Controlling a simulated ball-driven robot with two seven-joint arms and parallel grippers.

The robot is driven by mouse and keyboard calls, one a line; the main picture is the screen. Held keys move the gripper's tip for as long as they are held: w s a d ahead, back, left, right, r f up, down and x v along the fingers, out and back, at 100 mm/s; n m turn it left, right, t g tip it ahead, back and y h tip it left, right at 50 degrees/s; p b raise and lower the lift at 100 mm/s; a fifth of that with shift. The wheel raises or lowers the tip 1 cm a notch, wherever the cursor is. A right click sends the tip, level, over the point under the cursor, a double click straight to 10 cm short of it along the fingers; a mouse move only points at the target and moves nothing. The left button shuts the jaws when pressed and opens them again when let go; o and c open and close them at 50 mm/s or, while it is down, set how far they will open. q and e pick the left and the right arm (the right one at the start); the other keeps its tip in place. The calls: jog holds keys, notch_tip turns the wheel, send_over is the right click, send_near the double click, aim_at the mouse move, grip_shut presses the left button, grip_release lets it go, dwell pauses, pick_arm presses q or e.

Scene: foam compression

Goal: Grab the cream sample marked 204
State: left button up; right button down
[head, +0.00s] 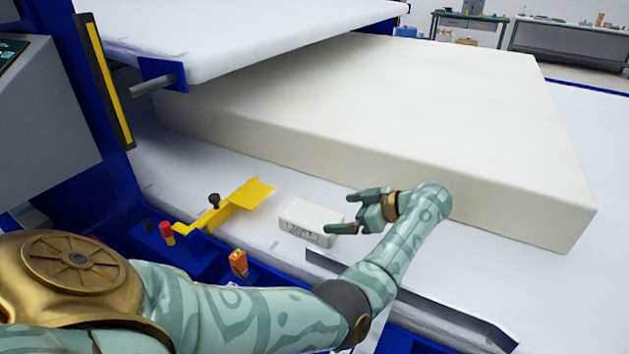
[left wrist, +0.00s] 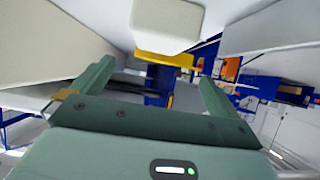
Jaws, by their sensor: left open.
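The cream sample (head: 308,216) is a small block with a dark printed label on its front face. It lies on the white bed in front of the large foam slab. The label's number is too small to read. My left gripper (head: 345,211) is just right of the sample, open and empty, with its fingers pointing left toward it. In the left wrist view, the sample (left wrist: 165,24) shows at the top, beyond the two spread fingertips (left wrist: 155,76). My right gripper is not in view.
The large cream foam slab (head: 390,130) lies behind my gripper, under the raised white platen (head: 240,40). A yellow bracket (head: 228,207) stands left of the sample. A red knob (head: 166,230) and an orange part (head: 239,262) sit on the blue frame. A dark strip (head: 440,305) runs in front.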

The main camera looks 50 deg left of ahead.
aim_at(312, 215)
pick_arm(q)
jog(key=b+x, duration=0.1)
jog(key=x, duration=0.4)
jog(key=shift+a+f, duration=0.3)
jog(key=shift+f, duration=0.05)
jog(key=b+x, duration=0.3)
jog(key=x, duration=0.1)
jog(key=shift+w+a+f, duration=0.1)
jog(key=shift+a+f, duration=0.3)
jog(key=shift+a, duration=0.15)
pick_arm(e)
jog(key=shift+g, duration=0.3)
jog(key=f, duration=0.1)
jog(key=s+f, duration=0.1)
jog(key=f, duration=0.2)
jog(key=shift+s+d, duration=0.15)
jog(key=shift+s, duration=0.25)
pick_arm(q)
jog(key=c, duration=1)
jog(key=shift+o, duration=0.2)
jog(key=shift+r, duration=0.25)
